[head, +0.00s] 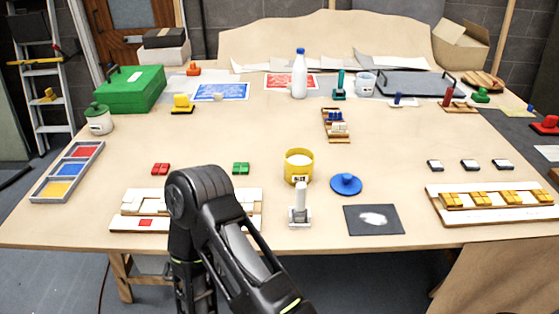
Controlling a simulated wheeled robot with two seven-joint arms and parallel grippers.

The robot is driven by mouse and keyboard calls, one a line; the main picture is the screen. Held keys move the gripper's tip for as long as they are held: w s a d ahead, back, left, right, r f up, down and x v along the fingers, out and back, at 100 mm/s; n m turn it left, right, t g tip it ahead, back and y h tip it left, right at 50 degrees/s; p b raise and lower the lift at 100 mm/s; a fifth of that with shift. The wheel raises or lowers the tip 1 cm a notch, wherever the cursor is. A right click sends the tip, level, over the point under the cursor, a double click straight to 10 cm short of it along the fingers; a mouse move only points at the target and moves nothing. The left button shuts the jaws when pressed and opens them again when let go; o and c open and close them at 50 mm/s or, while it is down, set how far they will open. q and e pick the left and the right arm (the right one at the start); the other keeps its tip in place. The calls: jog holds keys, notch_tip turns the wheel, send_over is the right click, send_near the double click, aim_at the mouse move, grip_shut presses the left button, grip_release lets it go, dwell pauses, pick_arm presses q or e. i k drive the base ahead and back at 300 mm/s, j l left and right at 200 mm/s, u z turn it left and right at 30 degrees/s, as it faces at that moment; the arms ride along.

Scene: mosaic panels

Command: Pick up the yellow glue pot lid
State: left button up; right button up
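The yellow glue pot (299,166) stands open near the middle front of the table, with white filling showing and a small label on its side. A round blue lid (346,184) with a knob lies flat on the table just right of the pot. A yellow knobbed piece (182,104) sits at the back left; I cannot tell whether it is a lid. A black arm of mine rises at the front, left of the pot. Neither gripper shows in the head view.
A white upright-handled tool (299,206) stands in front of the pot, and a dark square sheet (374,219) lies right of it. A white panel (136,207) is at the front left, and a panel with yellow tiles (490,214) at the right.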

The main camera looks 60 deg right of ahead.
aim_at(344, 184)
jog(key=z, duration=2.05)
